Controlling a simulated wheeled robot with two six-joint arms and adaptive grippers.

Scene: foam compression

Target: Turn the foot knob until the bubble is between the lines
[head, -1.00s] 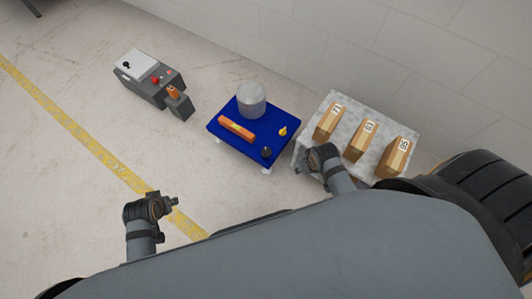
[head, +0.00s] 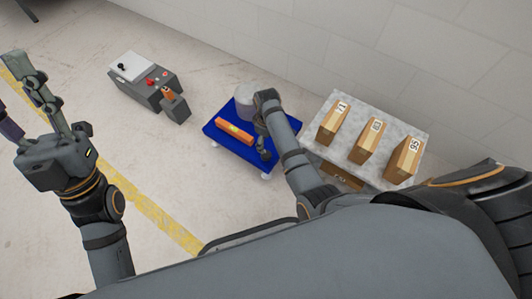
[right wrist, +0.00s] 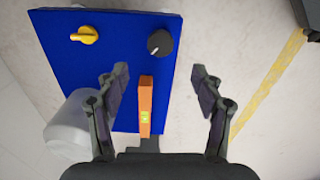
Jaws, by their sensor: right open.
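The blue platform (head: 262,163) stands on short white feet. In the right wrist view, its top (right wrist: 60,55) carries a black round knob (right wrist: 159,42) with a pale mark and a yellow winged knob (right wrist: 85,35). An orange spirit level (right wrist: 145,100) lies on it, with a green vial (right wrist: 145,117); the bubble is too small to read. My right gripper (right wrist: 160,78) is open and empty above the platform, its fingers either side of the level in that view, the black knob beyond. In the head view, my right arm hides the yellow knob. My left gripper (head: 32,110) is open, empty, away at the left.
A stone-topped table (head: 395,120) with several labelled boxes is close to the right. A grey machine (head: 140,88) with red buttons stands on the floor at left.

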